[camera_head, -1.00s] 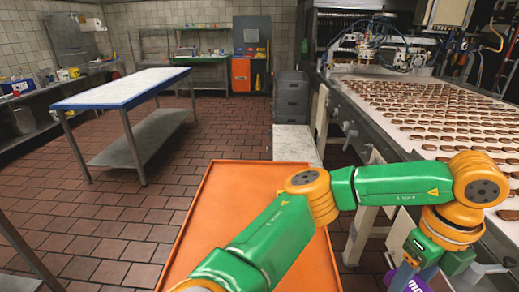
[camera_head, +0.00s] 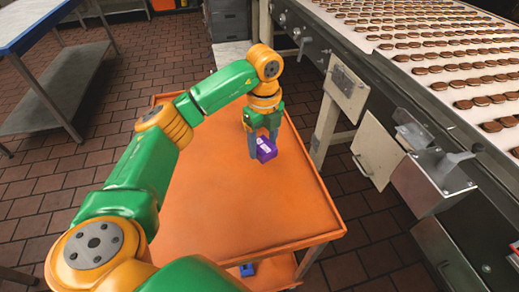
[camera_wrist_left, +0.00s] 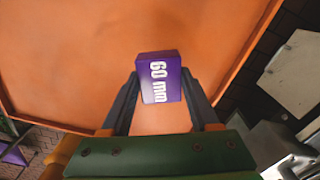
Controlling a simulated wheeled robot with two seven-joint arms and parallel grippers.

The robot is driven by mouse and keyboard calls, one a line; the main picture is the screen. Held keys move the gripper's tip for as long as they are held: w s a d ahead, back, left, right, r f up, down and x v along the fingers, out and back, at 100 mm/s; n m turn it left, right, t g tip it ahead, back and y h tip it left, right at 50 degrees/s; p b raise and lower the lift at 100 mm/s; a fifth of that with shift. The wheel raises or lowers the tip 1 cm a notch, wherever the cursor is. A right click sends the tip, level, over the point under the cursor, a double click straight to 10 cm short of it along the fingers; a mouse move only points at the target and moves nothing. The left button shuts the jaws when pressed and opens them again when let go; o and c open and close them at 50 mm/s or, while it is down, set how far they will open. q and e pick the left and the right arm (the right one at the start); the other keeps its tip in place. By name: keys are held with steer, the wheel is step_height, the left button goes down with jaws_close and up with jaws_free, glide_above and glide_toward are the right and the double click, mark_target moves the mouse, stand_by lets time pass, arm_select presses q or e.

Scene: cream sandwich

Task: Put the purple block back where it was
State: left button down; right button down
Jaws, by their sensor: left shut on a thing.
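The purple block (camera_head: 266,149) is between the fingers of my left gripper (camera_head: 263,143), over the far right part of the orange cart top (camera_head: 215,215). In the left wrist view the purple block (camera_wrist_left: 159,78) shows a white "60 mm" marking, and the gripper (camera_wrist_left: 160,92) is shut on its sides. Orange surface lies behind and around the block there. I cannot tell how high the block is above the cart top. My right gripper is not in view.
The cart top has a raised rim and is otherwise bare. A small blue object (camera_head: 247,270) is on the cart's lower shelf. The conveyor (camera_head: 440,60) with many chocolate-topped biscuits stands to the right, with metal boxes on its side. A steel table (camera_head: 30,25) is at upper left.

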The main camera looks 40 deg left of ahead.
mark_target(261, 151)
arm_select(q)
steer(key=f, duration=0.2)
steer(key=a+f+p, duration=0.1)
steer(key=shift+w+f, duration=0.25)
steer(key=shift+f, duration=0.5)
steer(key=shift+c, duration=0.6)
jaws_free()
steer(key=shift+f, duration=0.1)
step_height(261, 151, up, 7)
steer(key=shift+w+b, duration=0.1)
steer(key=shift+b, duration=0.4)
step_height(261, 151, up, 5)
steer(key=shift+r+p, duration=0.15)
steer(key=shift+p, duration=0.35)
